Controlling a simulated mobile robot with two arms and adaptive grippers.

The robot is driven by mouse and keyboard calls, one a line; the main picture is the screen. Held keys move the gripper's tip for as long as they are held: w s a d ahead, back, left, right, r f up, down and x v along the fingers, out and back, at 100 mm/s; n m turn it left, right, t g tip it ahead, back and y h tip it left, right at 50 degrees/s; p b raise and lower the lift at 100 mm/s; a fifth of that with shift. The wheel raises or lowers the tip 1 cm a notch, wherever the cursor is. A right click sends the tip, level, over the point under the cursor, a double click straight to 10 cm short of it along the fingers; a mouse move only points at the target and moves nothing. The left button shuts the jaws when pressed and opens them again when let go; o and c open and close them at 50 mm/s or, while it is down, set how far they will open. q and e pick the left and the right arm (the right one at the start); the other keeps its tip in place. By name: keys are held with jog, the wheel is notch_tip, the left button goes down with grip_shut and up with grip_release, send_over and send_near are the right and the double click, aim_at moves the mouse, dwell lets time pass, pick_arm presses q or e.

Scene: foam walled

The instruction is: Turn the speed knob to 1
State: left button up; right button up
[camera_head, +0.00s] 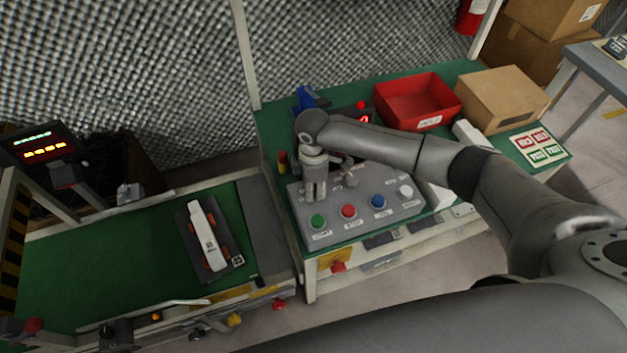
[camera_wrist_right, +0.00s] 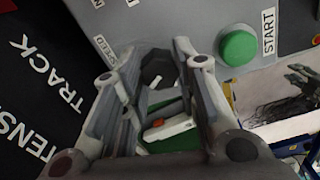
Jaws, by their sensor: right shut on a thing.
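The grey control box (camera_head: 334,222) stands on the green bench, with a row of coloured buttons along its front. My right gripper (camera_head: 314,196) points down at the left part of the box. In the right wrist view, the fingers of my right gripper (camera_wrist_right: 154,72) are closed around the dark speed knob (camera_wrist_right: 157,66), beside the SPEED label (camera_wrist_right: 104,48). The knob's pointer and scale are mostly hidden by the fingers. The green START button (camera_head: 318,221) is just in front of the gripper; it also shows in the wrist view (camera_wrist_right: 238,48). My left gripper is out of view.
Another knob (camera_head: 351,179) sits right of the gripper. Red, blue and white buttons continue rightward. A red bin (camera_head: 416,101) and cardboard box (camera_head: 503,99) stand behind. A conveyor (camera_head: 110,252) is at left.

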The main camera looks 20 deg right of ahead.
jog(key=m+p, duration=0.4)
jog(key=shift+r, duration=0.2)
jog(key=shift+f+m+p, duration=0.15)
jog(key=shift+m+p, duration=1.1)
jog(key=shift+m, duration=0.05)
jog(key=o, duration=1.1)
jog(key=shift+c, duration=0.2)
notch_tip(320, 180, up, 12)
